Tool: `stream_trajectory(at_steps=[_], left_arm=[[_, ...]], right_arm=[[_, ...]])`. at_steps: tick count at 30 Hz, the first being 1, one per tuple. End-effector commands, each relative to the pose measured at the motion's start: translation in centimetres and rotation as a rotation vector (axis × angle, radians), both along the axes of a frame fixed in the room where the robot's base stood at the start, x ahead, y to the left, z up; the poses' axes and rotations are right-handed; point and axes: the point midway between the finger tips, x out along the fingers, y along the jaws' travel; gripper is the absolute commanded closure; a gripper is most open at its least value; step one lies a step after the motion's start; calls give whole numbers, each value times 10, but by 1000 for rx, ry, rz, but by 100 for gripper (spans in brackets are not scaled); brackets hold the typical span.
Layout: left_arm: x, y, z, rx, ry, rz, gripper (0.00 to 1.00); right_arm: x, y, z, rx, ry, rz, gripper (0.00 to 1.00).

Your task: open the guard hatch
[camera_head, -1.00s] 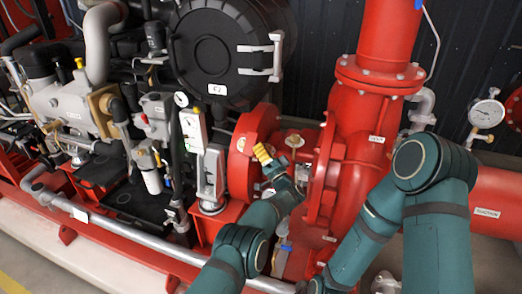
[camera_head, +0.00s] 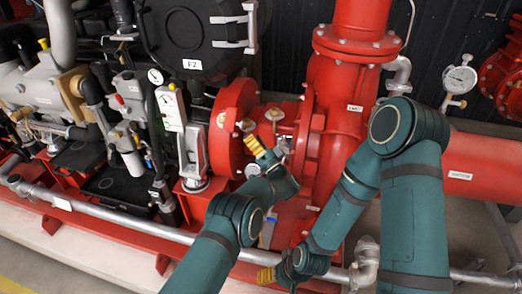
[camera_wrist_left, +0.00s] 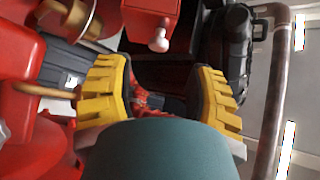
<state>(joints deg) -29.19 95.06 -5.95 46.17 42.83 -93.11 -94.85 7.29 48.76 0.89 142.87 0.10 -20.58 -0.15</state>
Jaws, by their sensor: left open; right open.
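A round black cover (camera_head: 190,35) with a white label and silver brackets is at the top of the head view. It looks closed; I cannot tell whether it is the guard hatch. My left gripper (camera_head: 268,150) is open and empty, just right of a red round flange (camera_head: 230,128) and below small brass fittings (camera_head: 275,114). In the left wrist view its yellow fingers (camera_wrist_left: 160,98) are spread apart with nothing gripped between them. A brass fitting (camera_wrist_left: 70,15) and a red block with a silver knob (camera_wrist_left: 158,40) lie beyond. My right gripper (camera_head: 272,274) is low in the head view, its fingers partly hidden.
A red vertical pipe (camera_head: 345,65) and pump casing stand right of my left gripper. A grey pipe (camera_head: 110,218) runs along the front of the red base. Engine parts (camera_head: 60,95) crowd the left. A pressure gauge (camera_head: 459,80) is at right.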

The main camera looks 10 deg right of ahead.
Motion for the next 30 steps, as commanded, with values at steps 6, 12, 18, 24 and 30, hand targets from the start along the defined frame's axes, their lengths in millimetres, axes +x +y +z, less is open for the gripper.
stream_trajectory(at_steps=[6, 12, 18, 24, 30], left_arm=[[-28, -17, -16, 0, 0, -1, 45], [-37, -22, -21, 0, -1, 1, 45], [-38, -22, -21, 0, -1, 1, 45], [-38, -22, -21, 1, -1, 0, 45], [-38, -23, -21, 1, 0, -1, 45]], right_arm=[[0, 0, 0, 0, 0, 0, 30], [0, 0, 0, 0, 0, 0, 30], [0, 0, 0, 0, 0, 0, 30], [0, 0, 0, 0, 0, 0, 30], [0, 0, 0, 0, 0, 0, 30]])
